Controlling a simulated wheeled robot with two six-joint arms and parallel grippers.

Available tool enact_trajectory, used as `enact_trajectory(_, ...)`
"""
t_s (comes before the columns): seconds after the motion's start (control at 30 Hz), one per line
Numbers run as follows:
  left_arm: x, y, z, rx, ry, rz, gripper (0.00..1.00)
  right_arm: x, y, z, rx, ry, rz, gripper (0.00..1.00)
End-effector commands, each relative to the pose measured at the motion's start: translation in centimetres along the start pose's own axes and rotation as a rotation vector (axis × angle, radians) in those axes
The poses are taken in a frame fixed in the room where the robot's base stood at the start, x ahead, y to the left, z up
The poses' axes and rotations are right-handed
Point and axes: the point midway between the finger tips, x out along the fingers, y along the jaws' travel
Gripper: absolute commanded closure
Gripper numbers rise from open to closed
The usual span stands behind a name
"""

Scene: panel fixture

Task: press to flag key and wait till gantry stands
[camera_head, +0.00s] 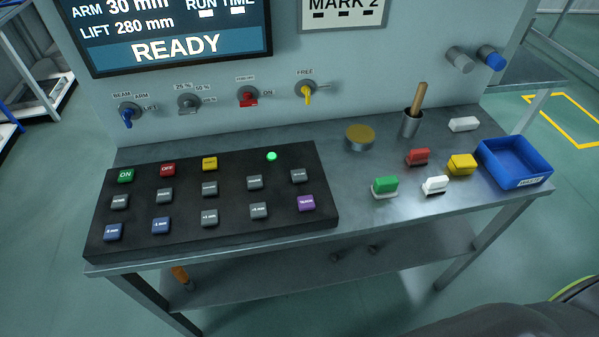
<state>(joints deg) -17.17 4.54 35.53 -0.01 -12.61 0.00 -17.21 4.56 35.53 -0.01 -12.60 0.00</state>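A black key panel (180,247) lies on the bench. Its keys include a green ON key (125,175), a red OFF key (167,169), a yellow key (209,163), several grey keys, two blue keys at the front left and a purple key (306,202) at the front right. The small labels are too blurred to tell surely which key is the flag key. A round green lamp (271,156) glows on the panel. The screen (170,38) reads ARM 30 mm, LIFT 280 mm and READY. The gantry is not identifiable. Neither gripper is in view.
Switches line the wall, including a blue-handled BEAM/ARM/LIFT selector (127,115) and a yellow FREE lever (306,94). Right of the panel stand a yellow-topped cylinder (360,137), a cup (411,123) with a wooden handle, several coloured blocks and a blue bin (515,162).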

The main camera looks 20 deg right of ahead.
Motion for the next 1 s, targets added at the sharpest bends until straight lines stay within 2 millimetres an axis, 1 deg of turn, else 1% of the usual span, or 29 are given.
enact_trajectory(0.03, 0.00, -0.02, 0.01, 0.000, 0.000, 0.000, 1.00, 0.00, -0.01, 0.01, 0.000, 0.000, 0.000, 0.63)
enact_trajectory(0.3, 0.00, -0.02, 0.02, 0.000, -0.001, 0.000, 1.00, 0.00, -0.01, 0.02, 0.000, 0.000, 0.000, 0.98)
enact_trajectory(0.33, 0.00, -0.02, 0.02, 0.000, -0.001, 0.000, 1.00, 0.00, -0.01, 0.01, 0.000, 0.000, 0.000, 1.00)
enact_trajectory(1.0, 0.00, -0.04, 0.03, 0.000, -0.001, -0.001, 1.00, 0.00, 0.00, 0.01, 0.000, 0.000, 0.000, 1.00)
